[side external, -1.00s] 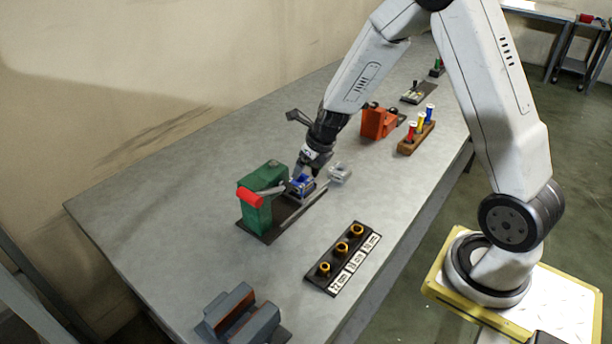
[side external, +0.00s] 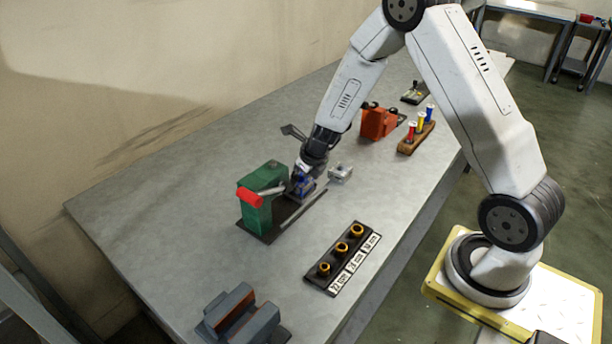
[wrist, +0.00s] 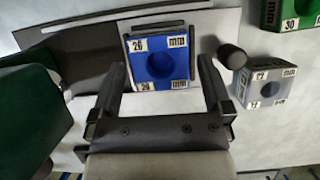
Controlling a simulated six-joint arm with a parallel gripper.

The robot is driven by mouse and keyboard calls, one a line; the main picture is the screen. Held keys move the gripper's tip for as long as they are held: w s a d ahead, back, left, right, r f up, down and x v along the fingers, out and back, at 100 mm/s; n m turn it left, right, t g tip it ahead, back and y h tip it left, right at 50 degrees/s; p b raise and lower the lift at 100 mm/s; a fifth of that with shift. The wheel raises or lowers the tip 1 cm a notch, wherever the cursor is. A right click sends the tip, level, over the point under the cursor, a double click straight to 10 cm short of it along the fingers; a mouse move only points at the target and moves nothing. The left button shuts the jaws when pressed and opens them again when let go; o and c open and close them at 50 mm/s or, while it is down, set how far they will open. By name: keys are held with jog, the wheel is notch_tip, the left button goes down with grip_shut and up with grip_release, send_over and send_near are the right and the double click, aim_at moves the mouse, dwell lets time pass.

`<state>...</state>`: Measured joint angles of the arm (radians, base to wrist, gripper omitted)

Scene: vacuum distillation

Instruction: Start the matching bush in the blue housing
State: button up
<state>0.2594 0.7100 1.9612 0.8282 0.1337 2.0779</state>
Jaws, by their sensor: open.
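The blue housing (side external: 303,188) sits on the dark base beside the green press (side external: 257,208). In the wrist view the blue housing (wrist: 158,64) shows a round bore and labels that look like 26 mm and 29 mm. My gripper (wrist: 163,70) is open, with one finger on each side of this housing; whether they touch it I cannot tell. In the side view my gripper (side external: 304,178) partly covers the housing. Several gold bushes, among them the middle one (side external: 341,247), stand on a dark labelled rack (side external: 319,285); those labels are hard to read.
A grey housing (wrist: 268,82) lies right of my gripper, also in the side view (side external: 341,173). A green block (wrist: 292,12) is at the wrist view's top right. The press has a red-ended lever (side external: 250,197). A grey vise-like block (side external: 240,315) stands at the front.

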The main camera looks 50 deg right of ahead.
jog(key=shift+w+f, duration=0.2)
jog(key=shift+f, duration=0.2)
grip_shut()
dwell(0.4)
